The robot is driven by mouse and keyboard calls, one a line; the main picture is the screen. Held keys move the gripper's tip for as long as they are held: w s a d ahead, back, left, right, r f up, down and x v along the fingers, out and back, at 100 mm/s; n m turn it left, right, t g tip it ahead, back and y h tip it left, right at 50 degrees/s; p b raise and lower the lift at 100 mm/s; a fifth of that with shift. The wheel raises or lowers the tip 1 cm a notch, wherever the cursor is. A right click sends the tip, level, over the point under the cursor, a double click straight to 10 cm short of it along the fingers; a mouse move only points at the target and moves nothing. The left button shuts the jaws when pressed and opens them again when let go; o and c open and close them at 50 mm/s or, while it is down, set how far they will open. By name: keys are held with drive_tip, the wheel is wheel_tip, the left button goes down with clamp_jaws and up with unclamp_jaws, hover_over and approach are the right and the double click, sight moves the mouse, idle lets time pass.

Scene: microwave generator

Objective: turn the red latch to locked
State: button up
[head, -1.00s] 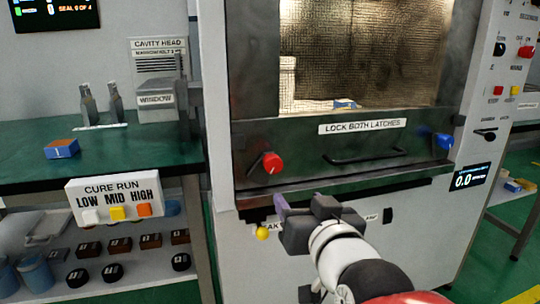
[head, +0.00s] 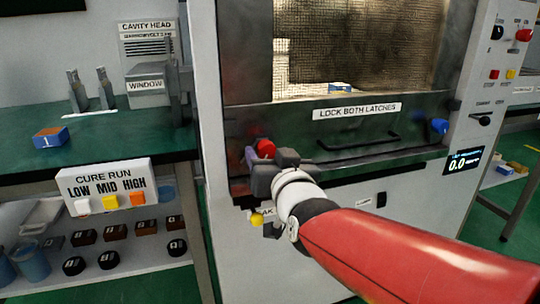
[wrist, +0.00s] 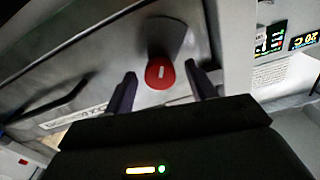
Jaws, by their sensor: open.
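The red latch (head: 265,147) is a round knob at the lower left of the microwave generator's door. In the wrist view the red latch (wrist: 160,73) shows a short white mark on its face and a dark plate behind it. My gripper (head: 256,160) is just in front of the latch and partly hides it in the head view. In the wrist view my gripper (wrist: 161,88) is open, with one dark finger on each side of the knob. I cannot tell whether either finger touches it. The blue latch (head: 438,126) is at the door's right side.
A label reading LOCK BOTH LATCHES (head: 357,111) sits above a black door handle (head: 358,140). A yellow knob (head: 257,219) is below my gripper. A green bench (head: 100,150) with a cure-run button box (head: 105,185) stands to the left.

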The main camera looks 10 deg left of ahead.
drive_tip(key=c, duration=1)
drive_tip(key=shift+f+m+b, duration=0.1)
drive_tip(key=shift+m+b, duration=0.2)
drive_tip(key=shift+b, duration=0.2)
drive_tip(key=m+b, duration=0.2)
drive_tip(key=b, duration=0.2)
drive_tip(key=shift+f, duration=0.2)
drive_tip(key=m+b, duration=0.4)
drive_tip(key=m, duration=0.1)
drive_tip(key=shift+r, duration=0.1)
drive_tip(key=m+b, duration=0.1)
drive_tip(key=m, duration=0.1)
drive_tip(key=m+b, duration=0.1)
drive_tip(key=m, duration=0.2)
drive_tip(key=shift+r+m+b, duration=0.2)
drive_tip(key=shift+m+b, duration=0.1)
drive_tip(key=shift+b, duration=0.05)
drive_tip(key=m+b, duration=0.1)
drive_tip(key=m, duration=0.3)
drive_tip(key=shift+m, duration=0.3)
